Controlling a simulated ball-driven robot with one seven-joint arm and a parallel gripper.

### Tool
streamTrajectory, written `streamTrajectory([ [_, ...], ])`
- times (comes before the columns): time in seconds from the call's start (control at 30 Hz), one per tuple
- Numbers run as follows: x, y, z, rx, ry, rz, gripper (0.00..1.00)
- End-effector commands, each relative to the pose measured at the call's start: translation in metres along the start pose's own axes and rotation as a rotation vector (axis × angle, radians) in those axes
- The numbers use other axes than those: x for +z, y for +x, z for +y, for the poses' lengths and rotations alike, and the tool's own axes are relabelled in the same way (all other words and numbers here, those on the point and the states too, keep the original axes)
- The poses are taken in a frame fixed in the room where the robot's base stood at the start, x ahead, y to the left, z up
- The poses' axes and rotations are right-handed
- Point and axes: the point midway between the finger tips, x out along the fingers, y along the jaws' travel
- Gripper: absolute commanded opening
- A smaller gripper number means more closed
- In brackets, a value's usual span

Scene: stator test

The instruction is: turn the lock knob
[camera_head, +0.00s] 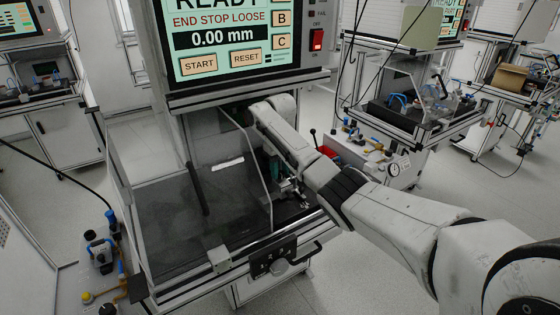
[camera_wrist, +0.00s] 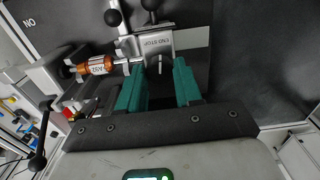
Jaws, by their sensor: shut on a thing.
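In the wrist view, my gripper (camera_wrist: 160,66) has two green fingers standing a little apart at a metal block marked END STOP (camera_wrist: 155,42). Between the fingertips is a grey piece with a pale line on it, which I take to be the lock knob (camera_wrist: 160,60); the fingers are shut on it and cover its sides. An orange cylinder (camera_wrist: 95,66) with a label lies to the left of the block, in line with a metal rod. In the head view, my gripper (camera_head: 276,170) is inside the test station, largely hidden by the arm and the clear guard.
The station's screen (camera_head: 232,38) reads END STOP LOOSE and 0.00 mm. A clear guard panel (camera_head: 250,160) stands close to the arm. Black ball handles (camera_wrist: 112,18) rise near the end stop. A side bench with a gauge (camera_head: 394,169) is on the right.

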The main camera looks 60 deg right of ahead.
Motion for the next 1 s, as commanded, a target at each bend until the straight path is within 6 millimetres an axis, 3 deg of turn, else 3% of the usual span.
streamTrajectory([
  [0.5,-0.0002,-0.0013,-0.001,-0.002,0.425,0.0,0.04],
  [1.0,-0.0006,-0.0005,0.0001,-0.001,0.576,0.002,0.04],
])
